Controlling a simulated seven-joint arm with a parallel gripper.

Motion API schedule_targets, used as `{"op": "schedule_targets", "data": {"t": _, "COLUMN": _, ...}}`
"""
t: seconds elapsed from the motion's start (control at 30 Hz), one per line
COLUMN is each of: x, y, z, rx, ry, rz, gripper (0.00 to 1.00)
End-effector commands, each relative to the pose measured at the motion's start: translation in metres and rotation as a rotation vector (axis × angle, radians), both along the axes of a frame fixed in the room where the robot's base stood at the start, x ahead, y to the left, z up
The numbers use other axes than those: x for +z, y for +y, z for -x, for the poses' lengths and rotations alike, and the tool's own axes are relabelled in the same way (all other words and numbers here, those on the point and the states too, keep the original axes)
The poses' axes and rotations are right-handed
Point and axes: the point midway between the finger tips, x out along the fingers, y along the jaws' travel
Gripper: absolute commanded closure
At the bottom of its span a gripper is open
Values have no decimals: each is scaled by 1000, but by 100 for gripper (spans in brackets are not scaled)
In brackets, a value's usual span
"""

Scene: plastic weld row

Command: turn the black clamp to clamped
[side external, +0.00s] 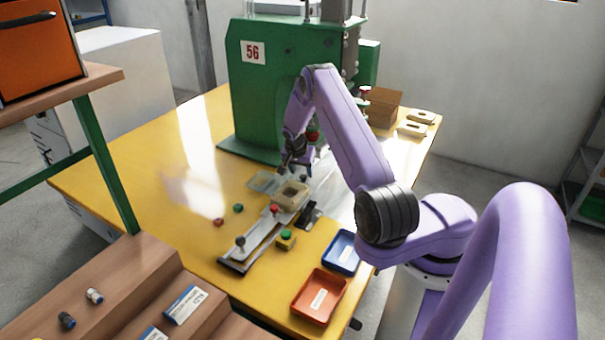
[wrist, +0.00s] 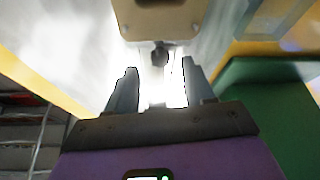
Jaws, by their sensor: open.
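A black piece (side external: 309,215), which looks like the black clamp, sits on the table just right of a beige block (side external: 291,195). Its lever and position are too small to read. My gripper (side external: 297,166) is above and behind the beige block, in front of the green machine. In the wrist view my gripper (wrist: 157,82) has two grey fingers spread apart with nothing held between them. A dark round knob (wrist: 160,54) shows just past the fingertips, below a beige part (wrist: 160,16). I cannot tell whether that knob belongs to the clamp.
The green machine (side external: 270,85) stands behind my gripper. A metal rail (side external: 255,243) with a dark knob runs in front of the block. The table's left is mostly clear.

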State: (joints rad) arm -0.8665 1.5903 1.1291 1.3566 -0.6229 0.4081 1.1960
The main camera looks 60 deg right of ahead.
Motion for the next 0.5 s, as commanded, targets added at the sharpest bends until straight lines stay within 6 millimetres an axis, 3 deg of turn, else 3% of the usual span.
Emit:
{"op": "schedule_targets", "data": {"t": 0.2, "x": -20, "y": -8, "z": -2, "rx": 0, "ry": 1, "rz": 0, "gripper": 47}}
{"op": "schedule_targets", "data": {"t": 0.5, "x": -24, "y": -10, "z": -2, "rx": 0, "ry": 0, "rz": 1, "gripper": 47}}
